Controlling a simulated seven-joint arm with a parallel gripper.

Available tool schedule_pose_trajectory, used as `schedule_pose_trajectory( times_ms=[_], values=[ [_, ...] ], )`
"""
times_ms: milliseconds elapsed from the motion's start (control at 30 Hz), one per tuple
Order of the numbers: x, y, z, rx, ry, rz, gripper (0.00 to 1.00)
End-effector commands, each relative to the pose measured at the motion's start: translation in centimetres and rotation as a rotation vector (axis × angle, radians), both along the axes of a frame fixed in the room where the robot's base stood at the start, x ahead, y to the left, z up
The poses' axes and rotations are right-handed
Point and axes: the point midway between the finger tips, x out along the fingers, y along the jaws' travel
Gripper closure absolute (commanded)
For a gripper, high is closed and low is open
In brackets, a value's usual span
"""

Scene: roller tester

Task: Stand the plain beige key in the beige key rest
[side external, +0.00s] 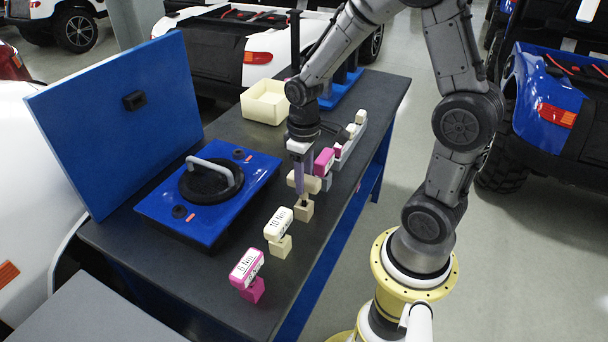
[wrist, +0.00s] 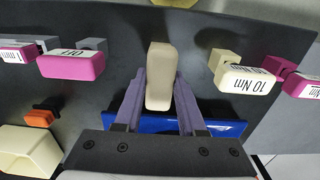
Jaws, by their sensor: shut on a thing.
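The plain beige key (side external: 304,184) is between the fingers of my gripper (side external: 300,192), which is shut on it. In the wrist view the key's long beige head (wrist: 160,75) lies between the two purple fingers (wrist: 158,112). The beige key rest (side external: 304,211) is a small block on the dark bench, directly below the key in the side view. The key looks upright with its head level. A finger covers part of the key's lower end, so I cannot tell whether it touches the rest. In the wrist view the key hides the rest.
A beige 10 Nm key (side external: 278,224) and a pink 6 Nm key (side external: 246,267) stand nearer on their own blocks. A pink key (side external: 324,161) stands close behind my gripper. A blue tester (side external: 208,200) lies to the left. A cream bin (side external: 264,103) is farther back.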

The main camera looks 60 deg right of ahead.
Motion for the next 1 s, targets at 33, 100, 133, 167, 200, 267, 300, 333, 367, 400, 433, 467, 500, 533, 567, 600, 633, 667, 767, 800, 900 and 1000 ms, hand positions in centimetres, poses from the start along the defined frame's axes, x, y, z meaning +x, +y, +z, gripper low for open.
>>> schedule_pose_trajectory(
  times_ms=[33, 100, 133, 167, 200, 267, 300, 333, 367, 400, 433, 467, 500, 533, 567, 600, 633, 667, 767, 800, 900, 1000],
  values=[
    [0.0, 0.0, -0.1, 0.000, -0.001, 0.000, 1.00],
    [0.0, 0.0, -0.3, 0.000, -0.001, 0.000, 1.00],
    [0.0, 0.0, -0.4, 0.000, -0.001, 0.000, 1.00],
    [0.0, 0.0, -0.5, 0.000, -0.001, 0.000, 1.00],
    [0.0, 0.0, -0.6, 0.000, 0.000, 0.000, 1.00],
    [0.0, 0.0, -0.7, 0.000, 0.000, 0.000, 1.00],
    [0.0, 0.0, -0.8, 0.000, -0.001, 0.000, 1.00],
    [0.0, 0.0, -0.9, 0.000, -0.001, 0.000, 1.00],
    [0.0, 0.0, -1.0, 0.000, -0.001, 0.000, 1.00],
    [0.0, 0.0, -1.1, 0.000, -0.001, 0.000, 1.00],
    [0.0, 0.0, -1.2, 0.000, -0.001, 0.000, 1.00],
    [0.0, 0.0, -1.3, 0.000, 0.000, 0.000, 1.00],
    [0.0, 0.0, -1.4, 0.000, 0.000, 0.000, 1.00],
    [0.0, 0.0, -1.5, 0.000, 0.000, 0.000, 1.00],
    [0.0, 0.0, -1.5, 0.000, 0.000, 0.000, 1.00],
    [0.0, 0.0, -1.5, 0.000, -0.001, 0.000, 0.55],
    [0.0, 0.0, -1.5, 0.000, -0.001, 0.000, 0.50],
    [0.0, 0.0, -1.5, 0.000, -0.001, 0.000, 0.45],
    [0.0, 0.0, -1.5, 0.000, -0.001, 0.000, 0.27],
    [0.0, 0.0, -1.5, 0.000, -0.001, 0.000, 0.26],
    [0.0, 0.0, -1.5, 0.000, -0.001, 0.000, 0.26],
    [0.0, 0.0, -1.5, 0.000, 0.000, 0.000, 0.26]
  ],
)
